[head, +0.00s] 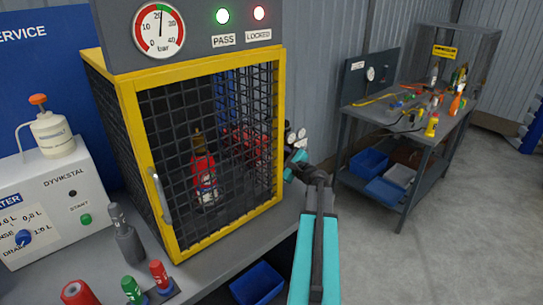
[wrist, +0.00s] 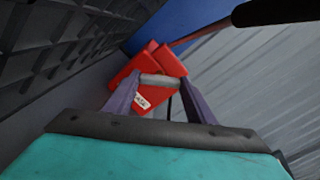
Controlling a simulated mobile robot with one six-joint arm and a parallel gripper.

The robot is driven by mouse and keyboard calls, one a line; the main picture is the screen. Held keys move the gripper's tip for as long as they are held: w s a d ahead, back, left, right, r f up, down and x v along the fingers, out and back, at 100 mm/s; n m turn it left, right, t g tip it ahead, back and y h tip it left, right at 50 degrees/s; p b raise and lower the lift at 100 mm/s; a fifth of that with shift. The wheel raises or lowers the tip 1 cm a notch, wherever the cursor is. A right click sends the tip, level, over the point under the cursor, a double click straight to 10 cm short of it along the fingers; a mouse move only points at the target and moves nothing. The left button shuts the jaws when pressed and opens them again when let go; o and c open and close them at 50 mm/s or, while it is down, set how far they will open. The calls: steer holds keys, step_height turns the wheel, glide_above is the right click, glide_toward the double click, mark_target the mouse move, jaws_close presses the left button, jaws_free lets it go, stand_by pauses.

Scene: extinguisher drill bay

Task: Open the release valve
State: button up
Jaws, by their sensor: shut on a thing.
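The release valve's red handle (wrist: 146,62) shows in the wrist view beside the cage's mesh wall, with a white label ending in "ASE" on it. The handle and the fingertips cannot be made out there. The pressure gauge (head: 159,30) on top has its needle near 20 bar.
A red extinguisher (head: 203,174) stands inside the closed cage. A tool bench (head: 400,125) stands at the right. Open floor lies in front of it.

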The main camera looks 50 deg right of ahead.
steer(key=shift+f+n+b, duration=0.15)
steer(key=shift+n+b, duration=1.35)
steer(key=shift+b, duration=1.8)
steer(key=shift+r, duration=0.2)
steer(key=o, duration=1)
steer(key=shift+o, duration=0.2)
steer(key=s, duration=0.4)
steer(key=s+b, duration=0.1)
steer(key=s, duration=0.4)
steer(key=s+a, duration=0.1)
steer(key=s, duration=0.3)
steer(key=shift+s+b, duration=0.35)
steer(key=shift+s, duration=0.05)
